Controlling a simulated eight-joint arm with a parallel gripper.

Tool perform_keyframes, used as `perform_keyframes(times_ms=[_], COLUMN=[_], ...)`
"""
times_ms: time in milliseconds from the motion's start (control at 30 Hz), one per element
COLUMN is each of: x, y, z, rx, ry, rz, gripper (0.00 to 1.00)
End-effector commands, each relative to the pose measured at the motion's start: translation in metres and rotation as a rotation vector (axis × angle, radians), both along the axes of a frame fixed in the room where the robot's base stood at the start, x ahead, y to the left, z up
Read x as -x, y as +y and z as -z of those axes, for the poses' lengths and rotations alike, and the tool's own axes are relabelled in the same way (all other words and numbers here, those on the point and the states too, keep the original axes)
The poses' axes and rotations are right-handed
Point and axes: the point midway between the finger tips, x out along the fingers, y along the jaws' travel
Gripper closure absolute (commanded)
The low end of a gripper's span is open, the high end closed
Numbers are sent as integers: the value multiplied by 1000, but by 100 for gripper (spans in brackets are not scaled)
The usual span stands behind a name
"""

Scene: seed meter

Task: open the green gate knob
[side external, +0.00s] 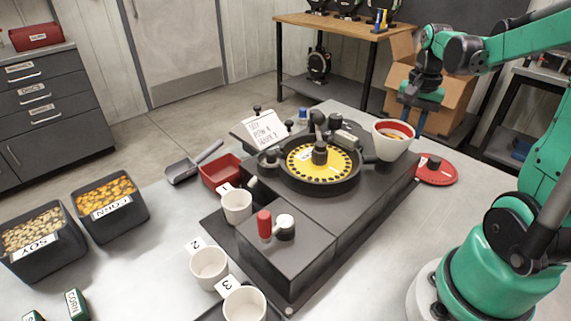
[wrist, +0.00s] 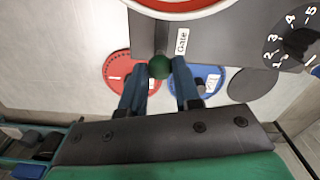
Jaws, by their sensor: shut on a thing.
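The green gate knob (wrist: 160,66) shows in the wrist view, beside a "Gate" label (wrist: 182,41) on the dark machine. My gripper (wrist: 160,76) has its two blue fingers on either side of the knob, shut on it. In the side external view my gripper (side external: 411,118) hangs at the machine's back right, behind the white hopper cup with a red rim (side external: 393,141). The knob is hidden there.
A red disc (side external: 436,169) and, in the wrist view, a blue disc (wrist: 210,78) lie near the knob. A numbered dial (wrist: 295,40) is to the right. The seed plate (side external: 318,162), cups and seed bins stand farther left.

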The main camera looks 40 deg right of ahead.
Motion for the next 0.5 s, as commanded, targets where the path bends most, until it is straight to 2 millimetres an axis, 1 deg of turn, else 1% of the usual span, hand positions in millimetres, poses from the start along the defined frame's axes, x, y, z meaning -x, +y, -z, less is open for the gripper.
perform_keyframes(times_ms=[33, 67, 100, 133, 167, 500], x=[0, 0, 0, 0, 0, 0], y=[0, 0, 0, 0, 0, 0], z=[0, 0, 0, 0, 0, -2], rx=[0, 0, 0, 0, 0, 0], ry=[-1, -1, -1, -1, -1, 0], rz=[-1, -1, -1, -1, -1, -1], gripper=[100, 67, 56, 47, 41, 41])
